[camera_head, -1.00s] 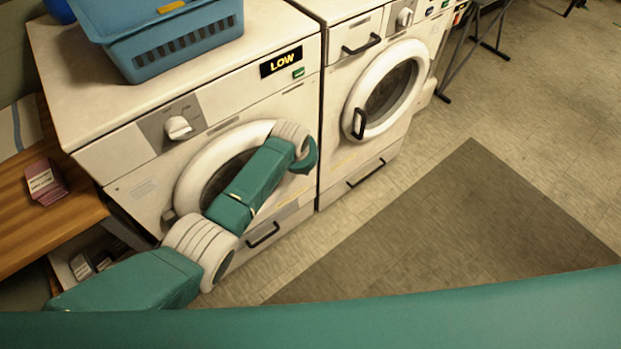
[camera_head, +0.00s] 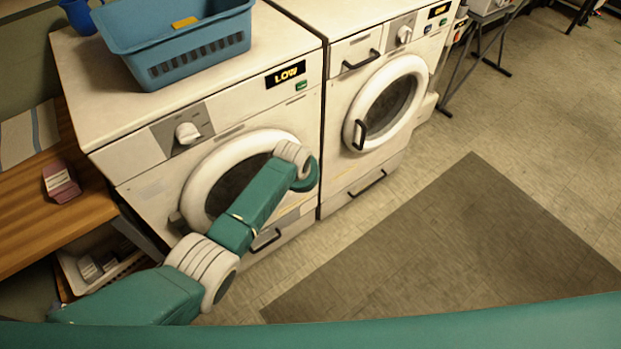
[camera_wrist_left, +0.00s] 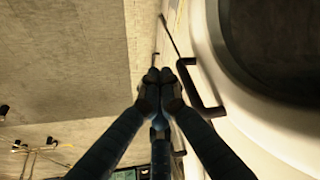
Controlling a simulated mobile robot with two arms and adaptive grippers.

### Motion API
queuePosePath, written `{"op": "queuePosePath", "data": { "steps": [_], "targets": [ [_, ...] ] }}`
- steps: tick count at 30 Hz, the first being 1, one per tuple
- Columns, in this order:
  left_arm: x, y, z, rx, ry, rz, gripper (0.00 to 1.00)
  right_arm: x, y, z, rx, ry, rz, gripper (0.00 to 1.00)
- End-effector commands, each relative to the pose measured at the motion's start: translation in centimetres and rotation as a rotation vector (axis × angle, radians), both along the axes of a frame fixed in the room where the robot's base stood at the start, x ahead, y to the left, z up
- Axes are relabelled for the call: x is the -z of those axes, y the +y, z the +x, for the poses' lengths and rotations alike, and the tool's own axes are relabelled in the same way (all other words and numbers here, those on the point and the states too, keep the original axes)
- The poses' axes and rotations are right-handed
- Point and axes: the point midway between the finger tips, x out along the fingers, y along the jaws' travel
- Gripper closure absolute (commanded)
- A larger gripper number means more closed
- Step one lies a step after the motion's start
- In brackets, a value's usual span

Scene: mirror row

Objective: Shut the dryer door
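Two white front-loading machines stand side by side. I cannot tell for certain which is the dryer. The left machine, with the LOW display, has a round white-rimmed door (camera_head: 204,185) that looks about flush with its front, though my left arm covers part of it. The right machine's round door (camera_head: 424,80) looks shut, with a black handle (camera_head: 360,134). My left gripper is hidden behind my arm in the head view. In the left wrist view, the left gripper (camera_wrist_left: 165,78) has its fingertips together with nothing visible between them, beside a black door handle (camera_wrist_left: 205,98). My right gripper is out of view.
A blue basket (camera_head: 190,60) sits on the left machine. A wooden bench (camera_head: 60,222) holding a pink packet (camera_head: 62,182) stands at the left. A grey mat (camera_head: 450,240) lies on the open floor before the machines.

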Motion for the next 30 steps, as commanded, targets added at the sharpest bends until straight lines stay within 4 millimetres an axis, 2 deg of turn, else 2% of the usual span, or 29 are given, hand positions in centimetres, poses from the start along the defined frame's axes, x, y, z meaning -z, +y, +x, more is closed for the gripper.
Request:
{"op": "queuePosePath", "data": {
  "steps": [1,3,6,8,14,18,27,30],
  "targets": [
    [-1.0,-0.1,0.0,0.001,-0.007,-0.003,1.0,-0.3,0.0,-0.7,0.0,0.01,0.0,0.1],
    [-1.8,-0.1,-0.4,0.001,-0.006,-0.003,1.0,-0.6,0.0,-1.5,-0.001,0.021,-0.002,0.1],
    [-3.1,-0.1,-1.0,0.002,-0.005,-0.004,1.0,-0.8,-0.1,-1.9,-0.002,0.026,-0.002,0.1],
    [-4.0,-0.1,-1.3,0.001,-0.005,-0.003,1.0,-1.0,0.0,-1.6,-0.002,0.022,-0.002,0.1],
    [-6.7,-0.2,-2.5,0.001,-0.005,-0.003,1.0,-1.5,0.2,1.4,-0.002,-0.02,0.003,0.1],
    [-8.0,-0.2,-3.0,0.001,-0.004,-0.002,1.0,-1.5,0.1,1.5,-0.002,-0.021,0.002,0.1],
    [-8.6,-0.1,-3.4,0.0,-0.002,-0.002,1.0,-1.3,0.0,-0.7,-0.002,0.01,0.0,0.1],
    [-7.3,0.3,-3.8,-0.005,0.008,-0.001,1.0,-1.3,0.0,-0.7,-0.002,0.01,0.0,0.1]
  ]
}}
